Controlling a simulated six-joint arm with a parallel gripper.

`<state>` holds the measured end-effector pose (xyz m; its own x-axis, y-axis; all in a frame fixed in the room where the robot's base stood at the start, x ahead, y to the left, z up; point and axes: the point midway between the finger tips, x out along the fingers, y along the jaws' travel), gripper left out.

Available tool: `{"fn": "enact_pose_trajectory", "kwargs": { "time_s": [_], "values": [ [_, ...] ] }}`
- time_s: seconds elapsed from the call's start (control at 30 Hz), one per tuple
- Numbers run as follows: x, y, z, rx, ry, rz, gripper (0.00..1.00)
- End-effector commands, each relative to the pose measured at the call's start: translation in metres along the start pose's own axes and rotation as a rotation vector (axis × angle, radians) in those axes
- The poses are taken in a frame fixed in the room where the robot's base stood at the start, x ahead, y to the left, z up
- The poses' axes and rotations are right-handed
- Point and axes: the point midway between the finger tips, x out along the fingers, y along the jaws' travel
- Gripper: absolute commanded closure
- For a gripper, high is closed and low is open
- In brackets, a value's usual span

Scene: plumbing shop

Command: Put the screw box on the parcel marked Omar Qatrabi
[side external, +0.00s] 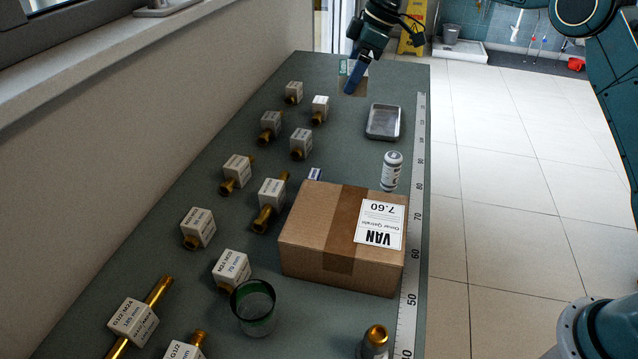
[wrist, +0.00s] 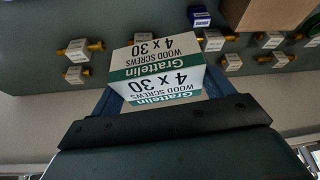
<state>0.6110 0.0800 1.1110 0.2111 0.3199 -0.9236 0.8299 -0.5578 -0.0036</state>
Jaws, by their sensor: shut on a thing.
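My gripper (side external: 354,77) is shut on the screw box (side external: 344,70), above the far end of the workbench in the side view. In the wrist view the screw box (wrist: 157,72) is white and green, reads "Grattelin 4 x 30 wood screws", and sits between the blue fingers. The parcel (side external: 318,228) is a brown cardboard box with a tape strip, standing nearer the camera on the bench. Its top label (side external: 381,223) reads "Omar Qatrabi", "VAN" and "7.60". A corner of the parcel (wrist: 262,14) shows in the wrist view. The box and parcel are well apart.
Several brass fittings with white tag blocks (side external: 236,171) stand left of the parcel. A metal tray (side external: 384,121) and a white can (side external: 391,170) stand beyond it. A green glass (side external: 254,307) and a brass-topped item (side external: 375,342) stand nearer. A ruler strip (side external: 415,215) runs along the right edge.

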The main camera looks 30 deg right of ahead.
Motion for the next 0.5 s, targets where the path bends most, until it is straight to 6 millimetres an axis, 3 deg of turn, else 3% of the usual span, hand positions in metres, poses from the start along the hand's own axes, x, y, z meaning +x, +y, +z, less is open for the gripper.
{"fn": "enact_pose_trajectory", "kwargs": {
  "time_s": [0.3, 0.5],
  "values": [
    [-0.024, -0.071, -0.039, 0.043, 0.004, 0.013, 0.50],
    [-0.040, -0.122, -0.053, 0.078, 0.003, 0.025, 0.50]
  ]
}}
